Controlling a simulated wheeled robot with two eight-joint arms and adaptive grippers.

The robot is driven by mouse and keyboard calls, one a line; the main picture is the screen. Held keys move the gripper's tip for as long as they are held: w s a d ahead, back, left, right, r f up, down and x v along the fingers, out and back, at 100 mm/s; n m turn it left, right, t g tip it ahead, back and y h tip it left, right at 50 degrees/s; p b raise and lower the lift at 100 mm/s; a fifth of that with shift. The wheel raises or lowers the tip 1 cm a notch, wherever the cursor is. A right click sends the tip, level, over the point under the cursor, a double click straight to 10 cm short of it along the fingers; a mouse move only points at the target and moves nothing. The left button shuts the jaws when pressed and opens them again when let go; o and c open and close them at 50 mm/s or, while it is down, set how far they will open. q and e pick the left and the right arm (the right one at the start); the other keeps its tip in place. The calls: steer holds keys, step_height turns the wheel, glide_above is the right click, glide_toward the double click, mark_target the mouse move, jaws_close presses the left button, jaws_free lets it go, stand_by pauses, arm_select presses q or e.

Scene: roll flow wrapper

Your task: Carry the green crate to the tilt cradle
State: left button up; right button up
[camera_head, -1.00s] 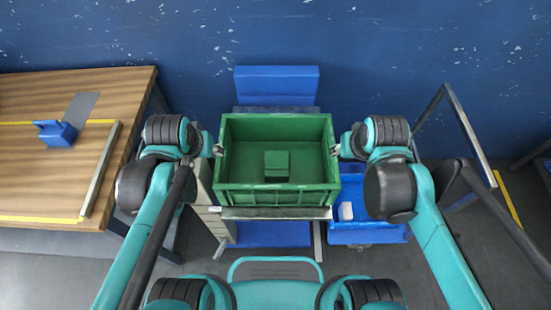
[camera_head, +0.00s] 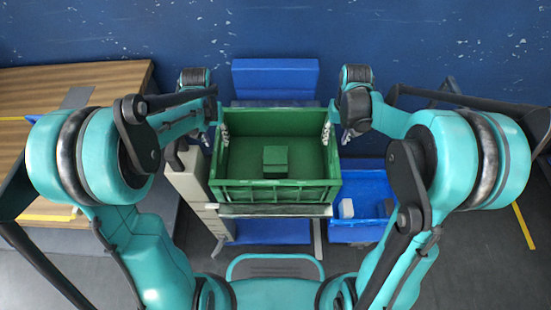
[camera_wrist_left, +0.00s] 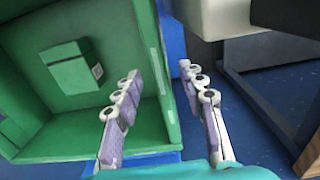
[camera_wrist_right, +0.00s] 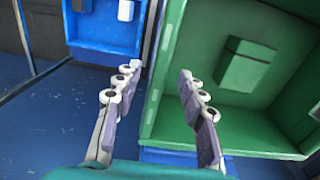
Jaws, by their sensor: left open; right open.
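The green crate (camera_head: 275,194) sits level on a stand with a grey front lip (camera_head: 275,211), in the middle of the head view. One small green box (camera_head: 275,160) lies inside it. My left gripper (camera_head: 217,138) is open at the crate's left wall; in the left wrist view its fingers (camera_wrist_left: 160,100) lie either side of the wall's rim (camera_wrist_left: 160,70). My right gripper (camera_head: 332,135) is open at the right wall; in the right wrist view its fingers (camera_wrist_right: 155,100) also straddle the rim (camera_wrist_right: 158,65). I cannot tell which thing is the tilt cradle.
A blue panel (camera_head: 275,77) stands behind the crate. A blue bin (camera_head: 365,192) with a white item (camera_head: 346,208) is at the right. A wooden table (camera_head: 95,80) stands at the left. A pale grey cabinet (camera_head: 190,185) is close beside the crate's left side.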

arm_select(q)
steer(key=shift+s, duration=0.1)
arm_select(e)
steer(key=shift+s, duration=0.15)
arm_select(q)
steer(key=shift+f, duration=3.85)
arm_select(e)
steer(key=shift+f, duration=3.85)
arm_select(q)
jaws_close()
arm_select(e)
jaws_close()
